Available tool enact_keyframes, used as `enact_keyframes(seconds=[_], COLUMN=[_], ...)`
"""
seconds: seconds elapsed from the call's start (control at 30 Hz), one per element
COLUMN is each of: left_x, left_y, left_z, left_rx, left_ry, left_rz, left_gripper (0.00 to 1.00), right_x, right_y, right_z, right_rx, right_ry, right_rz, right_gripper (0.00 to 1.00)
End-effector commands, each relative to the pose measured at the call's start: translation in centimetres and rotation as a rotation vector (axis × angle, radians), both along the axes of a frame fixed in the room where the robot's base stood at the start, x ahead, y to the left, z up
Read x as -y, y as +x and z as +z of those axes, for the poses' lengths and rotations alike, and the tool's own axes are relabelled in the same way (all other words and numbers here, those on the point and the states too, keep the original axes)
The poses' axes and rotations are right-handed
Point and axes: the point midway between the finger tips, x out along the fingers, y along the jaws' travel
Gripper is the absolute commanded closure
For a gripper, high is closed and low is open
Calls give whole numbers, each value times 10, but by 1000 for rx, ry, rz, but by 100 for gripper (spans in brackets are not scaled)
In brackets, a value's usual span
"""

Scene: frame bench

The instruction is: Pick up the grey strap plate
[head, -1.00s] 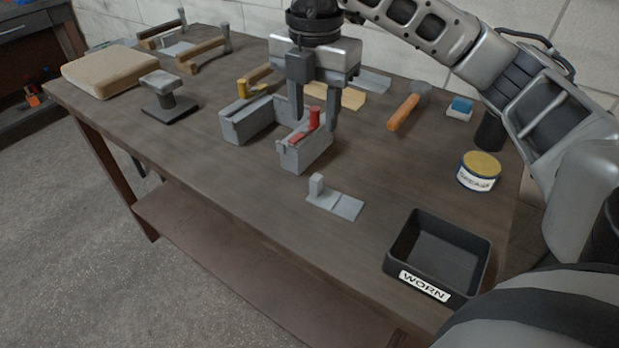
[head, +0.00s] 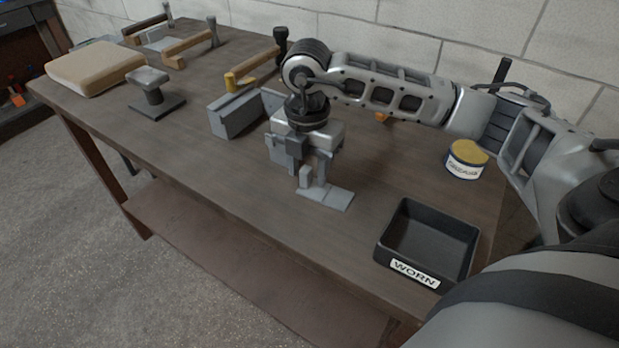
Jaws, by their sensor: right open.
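My right gripper (head: 312,178) is directly over that left end, fingers pointing down and open. The fingertips are close around or beside the upright block; I cannot tell whether they touch it. The gripper partly covers the grey vise part behind it, and the red piece there is hidden. My left gripper is not in view.
A black bin marked WORN (head: 425,245) stands right of the plate, with a labelled yellow-topped tin (head: 466,160) behind it. A grey vise jaw (head: 236,113) with a yellow piece, a small grey anvil-like stand (head: 153,95) and a tan pad (head: 97,68) are to the left.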

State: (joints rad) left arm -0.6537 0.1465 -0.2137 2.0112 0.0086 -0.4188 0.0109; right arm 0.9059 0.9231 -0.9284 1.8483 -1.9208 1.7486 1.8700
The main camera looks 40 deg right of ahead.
Motion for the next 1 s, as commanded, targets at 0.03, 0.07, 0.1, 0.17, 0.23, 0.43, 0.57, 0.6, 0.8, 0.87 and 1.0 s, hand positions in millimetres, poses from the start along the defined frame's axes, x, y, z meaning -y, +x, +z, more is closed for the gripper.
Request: enact_keyframes(seconds=[0.03,0.07,0.1,0.17,0.23,0.43,0.57,0.6,0.8,0.87,1.0], left_x=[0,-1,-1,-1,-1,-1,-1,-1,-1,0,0], left_y=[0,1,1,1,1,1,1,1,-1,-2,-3], left_z=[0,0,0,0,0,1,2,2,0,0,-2], left_rx=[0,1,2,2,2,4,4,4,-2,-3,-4], left_ry=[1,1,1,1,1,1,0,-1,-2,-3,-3], left_rz=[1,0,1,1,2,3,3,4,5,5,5], left_gripper=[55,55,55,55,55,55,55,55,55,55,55], right_x=[0,0,0,0,0,0,0,0,0,0,0], right_y=[0,0,0,0,0,0,0,0,1,1,2], right_z=[-3,-3,-4,-3,-3,-3,-2,-2,1,4,20], right_rx=[-1,-1,-1,0,0,0,1,1,3,4,5], right_ry=[0,0,0,0,0,0,0,0,1,2,3], right_rz=[0,1,1,1,0,0,0,0,0,0,-1], right_gripper=[58,58,58,58,58,100,100,100,100,100,100])
